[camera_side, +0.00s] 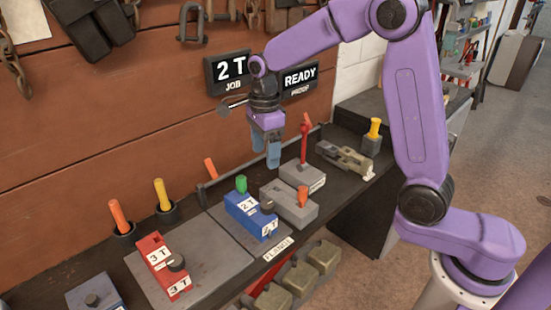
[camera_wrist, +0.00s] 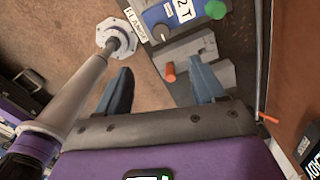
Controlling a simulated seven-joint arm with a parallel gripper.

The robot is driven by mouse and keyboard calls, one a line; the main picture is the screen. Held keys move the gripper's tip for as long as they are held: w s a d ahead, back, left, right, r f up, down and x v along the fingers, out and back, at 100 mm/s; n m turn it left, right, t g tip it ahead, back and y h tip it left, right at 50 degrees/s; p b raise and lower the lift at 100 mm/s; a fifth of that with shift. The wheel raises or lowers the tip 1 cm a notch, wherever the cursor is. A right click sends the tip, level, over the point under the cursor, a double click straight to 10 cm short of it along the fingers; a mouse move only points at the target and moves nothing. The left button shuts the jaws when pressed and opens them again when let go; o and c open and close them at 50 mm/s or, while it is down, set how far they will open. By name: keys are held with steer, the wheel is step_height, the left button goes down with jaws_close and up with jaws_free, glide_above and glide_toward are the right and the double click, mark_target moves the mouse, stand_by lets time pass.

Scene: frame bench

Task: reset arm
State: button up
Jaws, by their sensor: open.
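My purple gripper (camera_side: 266,148) hangs open and empty above the bench, its blue-grey fingers pointing down and apart. In the wrist view the open fingers (camera_wrist: 158,62) have nothing between them. Below it in the side view, a blue block (camera_side: 250,216) marked "2 T" stands on a grey plate, with a green peg (camera_side: 241,184) and a dark knob. Beside it a grey block (camera_side: 288,203) has an orange-red peg (camera_side: 302,196). A red lever (camera_side: 304,143) stands upright behind. The blue block also shows in the wrist view (camera_wrist: 158,14), partly cut off.
A red block (camera_side: 164,266) marked "3 T" sits on the left plate. Orange and yellow pegs (camera_side: 163,195) stand in dark holders behind. A grey-brown clamp (camera_side: 344,160) lies at right. Wall signs read "2 T JOB" (camera_side: 230,70) and "READY PROOF" (camera_side: 300,78). A brown wall rises close behind.

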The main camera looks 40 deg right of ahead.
steer(key=s+d+n, duration=0.2)
steer(key=s+n, duration=1.3)
steer(key=n, duration=0.1)
steer(key=s+d+n, duration=0.3)
steer(key=s+n, duration=1.2)
steer(key=n, duration=0.2)
steer(key=shift+s+n, duration=0.3)
steer(key=shift+s, duration=0.1)
